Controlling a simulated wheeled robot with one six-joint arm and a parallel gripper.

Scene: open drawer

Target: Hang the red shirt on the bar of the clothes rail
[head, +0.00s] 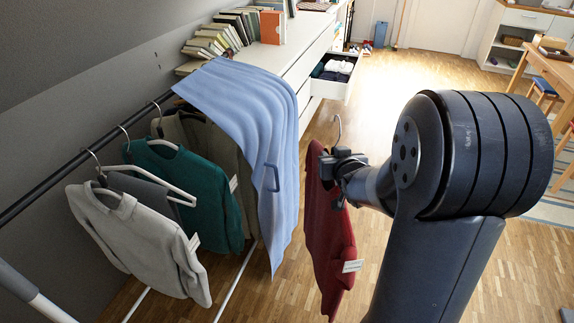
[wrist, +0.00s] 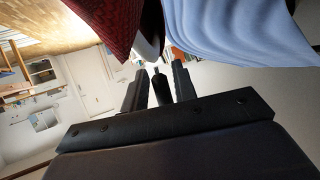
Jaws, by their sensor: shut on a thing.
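The red shirt (head: 328,235) hangs from a hanger whose metal hook (head: 338,128) points up, free in the air. My gripper (head: 338,165) is shut on the hanger at the top of the shirt. The shirt is to the right of the clothes rail and apart from its dark bar (head: 66,172). The bar slopes from the lower left toward the wall side, its far part hidden by a blue cloth (head: 245,105). In the wrist view the shirt (wrist: 103,22) and a pale hanger part (wrist: 149,42) show just beyond my gripper (wrist: 160,82).
A grey sweater (head: 140,235), a green sweater (head: 190,190) and a dark olive garment hang on the bar. The blue cloth drapes between them and the red shirt. A white dresser (head: 308,65) with an open drawer (head: 333,82) stands behind.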

